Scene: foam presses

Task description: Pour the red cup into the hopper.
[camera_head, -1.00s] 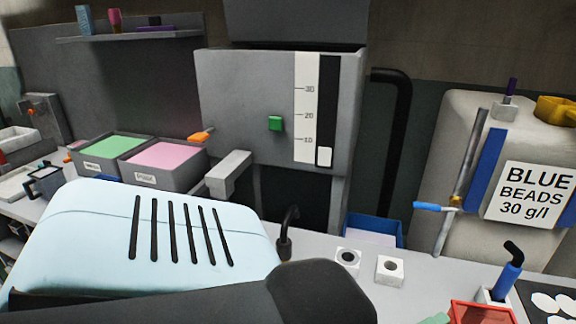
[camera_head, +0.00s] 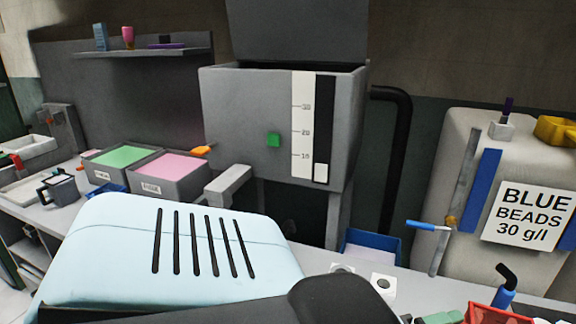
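The hopper (camera_head: 235,120) is a large grey box in the middle of the head view, with a white scale strip, a dark slot and a green knob on its front. Its dark lid (camera_head: 298,30) stands raised and its top looks open; the inside is hidden. A small pinkish-red cup (camera_head: 127,37) stands upright on the wall shelf at the upper left; I cannot tell if it is the red cup. A red open container (camera_head: 488,315) shows partly at the bottom right edge. Neither gripper is in view; my pale blue and black body parts fill the lower foreground.
Green (camera_head: 120,156) and pink (camera_head: 170,166) filled bins stand left of the hopper. A blue tray (camera_head: 372,246) lies under its right side. A large tank (camera_head: 465,135) labelled BLUE BEADS stands at the right. Small white blocks (camera_head: 383,284) sit on the bench.

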